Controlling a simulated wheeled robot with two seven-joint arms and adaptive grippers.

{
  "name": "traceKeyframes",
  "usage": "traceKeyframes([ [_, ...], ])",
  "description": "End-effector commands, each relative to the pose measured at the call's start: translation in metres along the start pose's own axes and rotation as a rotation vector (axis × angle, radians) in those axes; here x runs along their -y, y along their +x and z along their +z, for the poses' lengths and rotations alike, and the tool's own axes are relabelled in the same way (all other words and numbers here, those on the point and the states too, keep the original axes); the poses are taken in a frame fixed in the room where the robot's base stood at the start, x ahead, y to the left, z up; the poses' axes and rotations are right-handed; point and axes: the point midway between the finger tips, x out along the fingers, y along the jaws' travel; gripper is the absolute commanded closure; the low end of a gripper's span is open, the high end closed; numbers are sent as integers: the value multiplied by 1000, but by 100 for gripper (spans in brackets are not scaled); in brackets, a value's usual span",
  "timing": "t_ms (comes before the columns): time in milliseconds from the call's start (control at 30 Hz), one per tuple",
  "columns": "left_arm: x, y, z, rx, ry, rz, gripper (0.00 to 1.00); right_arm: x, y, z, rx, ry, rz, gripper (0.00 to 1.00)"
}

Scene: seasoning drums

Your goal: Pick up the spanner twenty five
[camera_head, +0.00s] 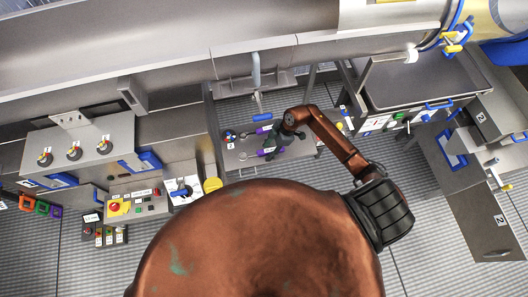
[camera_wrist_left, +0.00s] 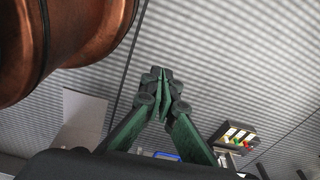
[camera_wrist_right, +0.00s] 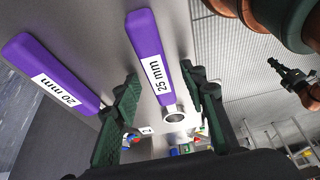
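The spanner twenty five has a purple handle labelled "25 mm" (camera_wrist_right: 150,50) and a metal end. In the right wrist view it lies between the two fingers of my right gripper (camera_wrist_right: 160,78), with gaps on both sides. The right gripper (camera_head: 270,143) is open over the table in the head view. Two purple handles show there beside it, their labels too small to read. A second purple spanner, labelled "20 mm" (camera_wrist_right: 50,72), lies left of the left finger. My left gripper (camera_wrist_left: 160,85) is shut and empty above the floor; it is hidden in the head view.
The spanners lie on a small metal table (camera_head: 236,160) with small coloured items at its left. A metal bench (camera_head: 420,80) stands right. Grooved floor lies open at lower right.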

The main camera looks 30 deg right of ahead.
Motion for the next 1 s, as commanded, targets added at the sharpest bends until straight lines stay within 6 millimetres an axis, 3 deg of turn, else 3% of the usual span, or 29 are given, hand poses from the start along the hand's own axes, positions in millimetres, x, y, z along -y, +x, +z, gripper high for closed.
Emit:
traceKeyframes([
  [400, -2, -1, 20, 26, -4, 1, 100, 0, 0, 0, 0, 0, 0, 87],
  [600, -2, -1, 21, 28, -4, 1, 100, 0, 0, 0, 0, 0, 0, 100],
  [1000, -1, 0, 14, 19, -3, 1, 100, 0, -1, 0, 0, 0, 1, 100],
])
